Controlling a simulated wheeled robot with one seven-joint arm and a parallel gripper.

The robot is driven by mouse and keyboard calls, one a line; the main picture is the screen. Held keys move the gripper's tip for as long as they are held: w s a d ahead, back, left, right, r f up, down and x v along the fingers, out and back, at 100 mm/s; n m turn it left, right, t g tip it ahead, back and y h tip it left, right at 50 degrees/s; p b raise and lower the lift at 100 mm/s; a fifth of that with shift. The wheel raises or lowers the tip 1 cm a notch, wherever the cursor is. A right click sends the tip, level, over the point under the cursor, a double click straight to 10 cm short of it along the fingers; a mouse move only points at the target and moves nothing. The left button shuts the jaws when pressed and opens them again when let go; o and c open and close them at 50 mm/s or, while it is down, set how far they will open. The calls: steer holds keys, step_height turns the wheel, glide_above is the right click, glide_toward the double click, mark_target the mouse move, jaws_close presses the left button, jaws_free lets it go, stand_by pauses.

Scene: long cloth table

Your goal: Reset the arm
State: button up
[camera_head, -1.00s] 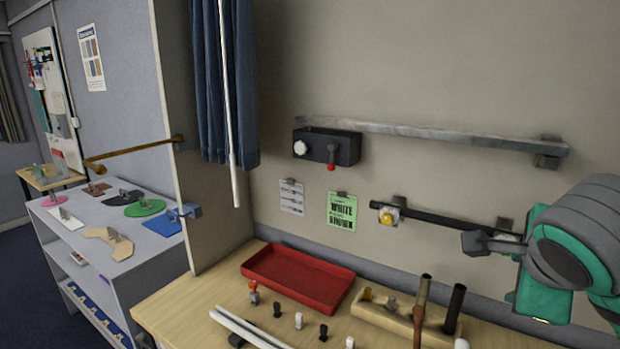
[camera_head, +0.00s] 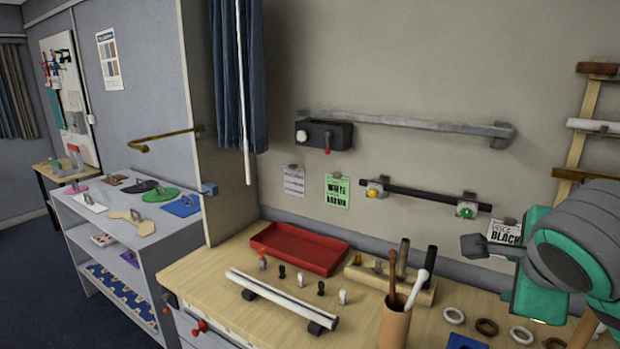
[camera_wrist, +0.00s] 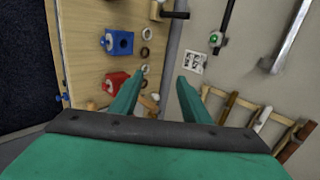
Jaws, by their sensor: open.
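My gripper (camera_head: 488,246) is at the right of the head view, in front of the wall and above the right part of the table (camera_head: 195,270). In the wrist view my gripper (camera_wrist: 158,82) shows two green fingers spread apart with nothing between them. It is open and empty. My green and grey arm comes in from the right edge of the head view.
On the table are a red tray (camera_head: 285,262), a white rod (camera_head: 285,298), a cup with sticks (camera_head: 394,325) and several rings (camera_head: 487,327). A rail (camera_head: 425,195) with knobs and a rack (camera_head: 580,140) are on the wall. A shelf (camera_head: 110,240) stands left.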

steer(key=w+a+f+n+t+y, duration=0.65)
steer(key=w+a+f, duration=0.45)
steer(key=w+a, duration=0.3)
steer(key=s+a+f+t, duration=0.1)
steer(key=s+a+f, duration=0.1)
steer(key=a+f, duration=0.45)
steer(key=s+a+f+t, duration=0.15)
steer(key=a+f, duration=0.25)
steer(key=f, duration=0.5)
steer(key=s+a+f+n+h, duration=0.2)
steer(key=s+a+f+n, duration=0.1)
steer(key=s+f, duration=0.55)
steer(key=s+a+f+n+h, duration=0.1)
steer(key=s+a+f+n, duration=0.15)
steer(key=s+f, duration=0.6)
steer(key=s+a+n+g+y, duration=0.1)
steer(key=s+n, duration=1.1)
steer(key=s, duration=1)
steer(key=shift+s+a+f+g, duration=0.4)
